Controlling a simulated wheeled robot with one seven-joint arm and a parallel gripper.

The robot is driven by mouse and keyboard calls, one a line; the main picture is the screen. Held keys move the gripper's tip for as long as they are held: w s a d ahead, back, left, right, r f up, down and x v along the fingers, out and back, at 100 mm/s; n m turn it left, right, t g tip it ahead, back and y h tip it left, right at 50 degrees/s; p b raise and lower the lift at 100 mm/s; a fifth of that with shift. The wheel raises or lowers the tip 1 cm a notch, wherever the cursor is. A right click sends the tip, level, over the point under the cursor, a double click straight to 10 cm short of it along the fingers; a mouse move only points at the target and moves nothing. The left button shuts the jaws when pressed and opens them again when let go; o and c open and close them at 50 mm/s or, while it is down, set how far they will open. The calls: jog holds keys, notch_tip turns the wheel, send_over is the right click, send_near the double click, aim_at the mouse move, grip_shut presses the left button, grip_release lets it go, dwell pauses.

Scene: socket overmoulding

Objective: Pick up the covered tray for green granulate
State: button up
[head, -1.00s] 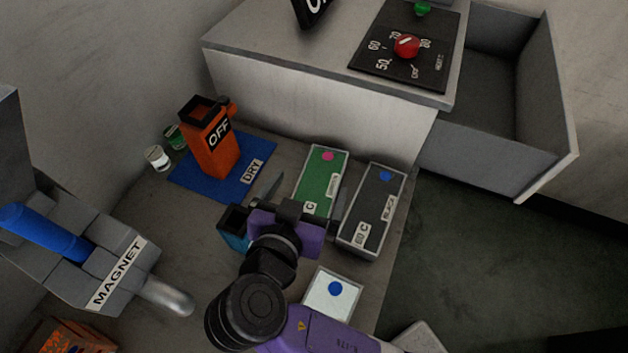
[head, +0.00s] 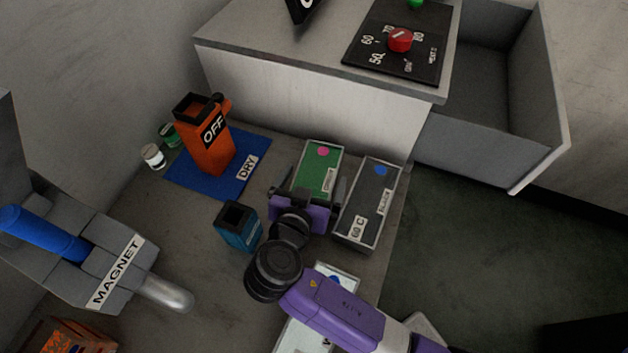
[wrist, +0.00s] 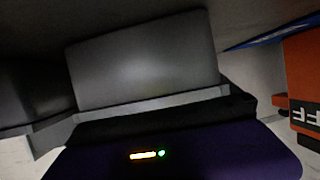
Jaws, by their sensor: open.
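The covered tray for green granulate (head: 320,166) lies on the table in the head view. It has a green top with a pale rim, a pink dot at its far end and a label. My purple gripper (head: 308,186) is at its near end, open, with one finger on each side of the tray. The hand hides the near end, and I cannot tell whether the fingers touch it. In the wrist view a large grey surface fills the middle, too close to identify.
A similar black-topped tray (head: 369,205) with a blue dot stands close on the right. A teal open container (head: 238,228) is on the left. A white machine (head: 300,100) rises behind.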

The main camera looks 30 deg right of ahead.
jog(key=shift+w+d+f, duration=0.1)
jog(key=shift+d, duration=0.05)
jog(key=c, duration=2)
jog(key=shift+r, duration=0.25)
